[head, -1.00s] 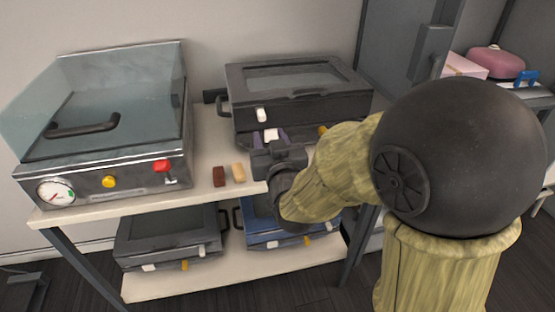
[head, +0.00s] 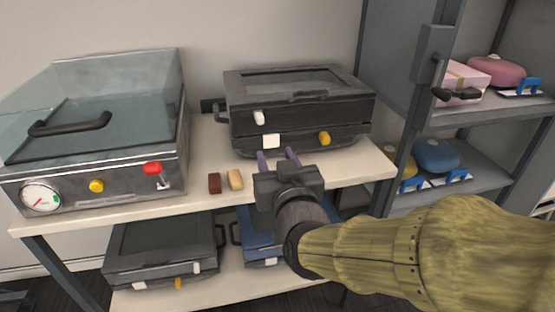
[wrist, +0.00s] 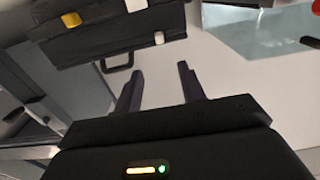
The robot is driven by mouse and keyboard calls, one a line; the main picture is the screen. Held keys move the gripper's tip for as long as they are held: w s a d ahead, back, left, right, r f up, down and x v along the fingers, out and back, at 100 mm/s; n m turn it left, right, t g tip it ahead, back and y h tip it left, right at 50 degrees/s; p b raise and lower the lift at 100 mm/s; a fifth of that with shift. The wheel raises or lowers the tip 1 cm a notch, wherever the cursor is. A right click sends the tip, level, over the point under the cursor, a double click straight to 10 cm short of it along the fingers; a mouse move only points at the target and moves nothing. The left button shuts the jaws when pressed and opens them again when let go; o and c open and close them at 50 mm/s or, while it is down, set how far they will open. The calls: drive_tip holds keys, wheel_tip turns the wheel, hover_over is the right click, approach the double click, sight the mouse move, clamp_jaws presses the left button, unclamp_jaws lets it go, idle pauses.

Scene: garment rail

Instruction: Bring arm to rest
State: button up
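My gripper (head: 279,158) is open and empty, its two purple fingers apart. It is in front of a dark case-like appliance (head: 297,108) on the upper shelf, and my arm reaches in from the lower right. In the wrist view my gripper (wrist: 160,78) shows with nothing between its fingers. The dark appliance (wrist: 105,30) appears at the upper left there, clear of the fingertips.
A glass-lidded machine (head: 97,140) stands left on the white shelf (head: 205,140). A brown block (head: 214,183) and a tan block (head: 235,180) lie near its front edge. Dark and blue cases sit below. A grey rack (head: 480,110) at right holds pink and blue items.

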drive_tip(key=d+f+m+g+h, duration=0.1)
drive_tip(key=d+f+g, duration=0.25)
drive_tip(key=f, duration=0.35)
drive_tip(key=d+f+g+h, duration=0.2)
drive_tip(key=d+f+g, duration=0.15)
drive_tip(key=f, duration=0.35)
drive_tip(key=s+d+f+m+g+h, duration=0.2)
drive_tip(key=s+d+f+g, duration=0.5)
drive_tip(key=s+d+f, duration=0.25)
wheel_tip(320, 180, up, 29)
drive_tip(key=p, duration=2.8)
drive_tip(key=shift+d+f+g, duration=0.2)
drive_tip(key=shift+d+g, duration=0.15)
drive_tip(key=shift+g, duration=0.05)
drive_tip(key=shift+s, duration=0.1)
